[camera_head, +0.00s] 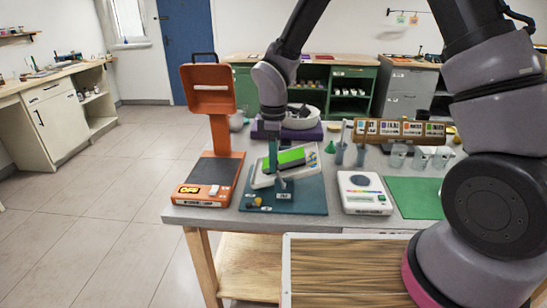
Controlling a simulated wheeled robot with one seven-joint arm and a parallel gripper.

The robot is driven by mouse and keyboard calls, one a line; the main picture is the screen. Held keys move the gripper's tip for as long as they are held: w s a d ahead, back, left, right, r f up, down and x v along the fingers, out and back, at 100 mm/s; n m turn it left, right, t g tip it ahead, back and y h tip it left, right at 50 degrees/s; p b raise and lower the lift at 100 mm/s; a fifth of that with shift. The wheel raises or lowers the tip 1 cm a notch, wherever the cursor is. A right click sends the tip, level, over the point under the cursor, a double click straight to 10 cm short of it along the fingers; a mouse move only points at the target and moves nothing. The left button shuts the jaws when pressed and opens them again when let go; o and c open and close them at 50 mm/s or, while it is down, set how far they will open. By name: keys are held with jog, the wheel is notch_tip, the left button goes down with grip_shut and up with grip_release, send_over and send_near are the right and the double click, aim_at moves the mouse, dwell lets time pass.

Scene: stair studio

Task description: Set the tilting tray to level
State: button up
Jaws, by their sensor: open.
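The tilting tray (310,157), pale-rimmed with a bright green panel, sits on a teal stand (310,200) on the grey table. The tray is tilted, its left end lower than its right end. A short teal post rises in front of it from the base, which has small yellow knobs at its front left. My gripper (273,150) points down over the left part of the tray, close to it. It is open and appears empty. Its fingertips are small and partly lost against the tray, so I cannot tell whether they touch it.
An orange upright device (208,92) stands close on the left. A white scale (362,190) and a green mat (414,197) lie to the right. Behind are a white bowl (301,117) on a purple base, several beakers (397,155) and a wooden label rack (402,131).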

jog(key=shift+c, duration=0.2)
grip_shut()
dwell(1.3)
